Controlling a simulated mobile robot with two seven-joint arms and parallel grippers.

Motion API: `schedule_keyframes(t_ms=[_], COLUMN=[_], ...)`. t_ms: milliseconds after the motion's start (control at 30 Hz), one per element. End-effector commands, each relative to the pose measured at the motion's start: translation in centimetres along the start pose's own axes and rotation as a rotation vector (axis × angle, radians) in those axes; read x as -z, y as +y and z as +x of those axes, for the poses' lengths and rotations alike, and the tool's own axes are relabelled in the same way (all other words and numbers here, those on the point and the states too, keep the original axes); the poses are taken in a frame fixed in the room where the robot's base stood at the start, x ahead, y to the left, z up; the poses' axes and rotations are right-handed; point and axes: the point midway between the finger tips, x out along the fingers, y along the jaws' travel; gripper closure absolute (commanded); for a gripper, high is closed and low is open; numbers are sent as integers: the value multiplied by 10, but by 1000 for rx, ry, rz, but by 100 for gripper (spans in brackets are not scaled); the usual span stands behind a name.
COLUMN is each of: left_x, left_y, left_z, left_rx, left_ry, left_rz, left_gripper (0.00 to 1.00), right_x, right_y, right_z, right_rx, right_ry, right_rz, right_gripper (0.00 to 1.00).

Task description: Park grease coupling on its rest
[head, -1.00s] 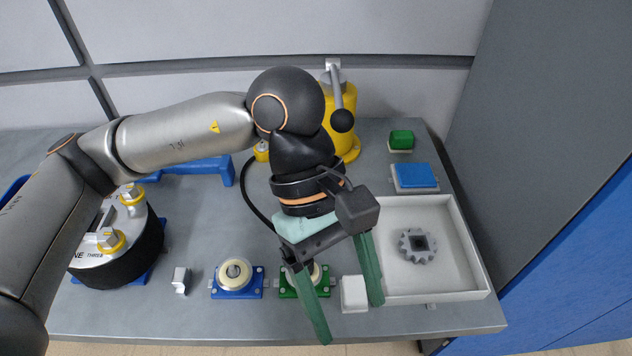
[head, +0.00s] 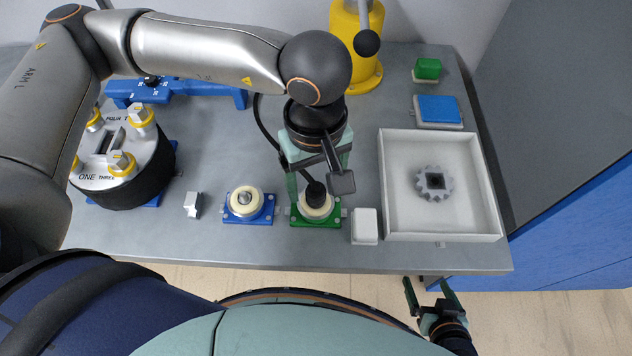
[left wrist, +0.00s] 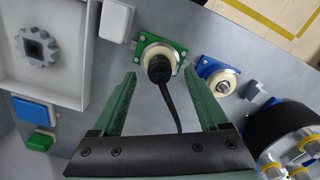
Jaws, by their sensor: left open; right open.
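The black grease coupling (head: 316,190) stands on the cream ring of the green-based fixture (head: 318,211), with its hose trailing back toward the yellow pump. In the left wrist view the coupling (left wrist: 159,69) sits between and beyond the fingertips, with the black hose (left wrist: 171,108) running toward the palm. My left gripper (head: 318,182) is open above the coupling, its fingers to either side; I see no contact. My right gripper (head: 431,291) is open and empty beyond the table's front edge. I cannot tell which piece is the coupling's rest.
A blue-based fixture (head: 244,204) with an exposed metal tip stands left of the green one. A small grey block (head: 192,204), a white block (head: 365,226) and a white tray (head: 388,190) holding a gear are nearby. The yellow pump (head: 354,55) stands behind.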

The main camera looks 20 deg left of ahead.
Motion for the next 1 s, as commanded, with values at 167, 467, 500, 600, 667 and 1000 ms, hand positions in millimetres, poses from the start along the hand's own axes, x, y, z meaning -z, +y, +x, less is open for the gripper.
schedule_keyframes(t_ms=[167, 467, 500, 600, 667, 1000], left_x=[0, 0, 0, 0, 0, 0], left_y=[0, 0, 0, 0, 0, 0], left_z=[21, 29, 29, 29, 29, 28], left_rx=[1, 0, 0, 0, 0, -1], left_ry=[-2, -1, -1, -1, -1, -1], left_rz=[-1, -1, -1, -1, -1, -1], left_gripper=[23, 23, 23, 25, 32, 70], right_x=[2, 2, 2, 2, 2, 1], right_y=[0, 0, 0, 0, 0, 0], right_z=[-2, -2, -2, -2, -2, -2], right_rx=[0, 0, 0, 0, 0, 0], right_ry=[-1, -1, -1, -1, -1, -1], right_rz=[0, 0, 1, 1, 1, 1], right_gripper=[8, 8, 8, 8, 8, 8])
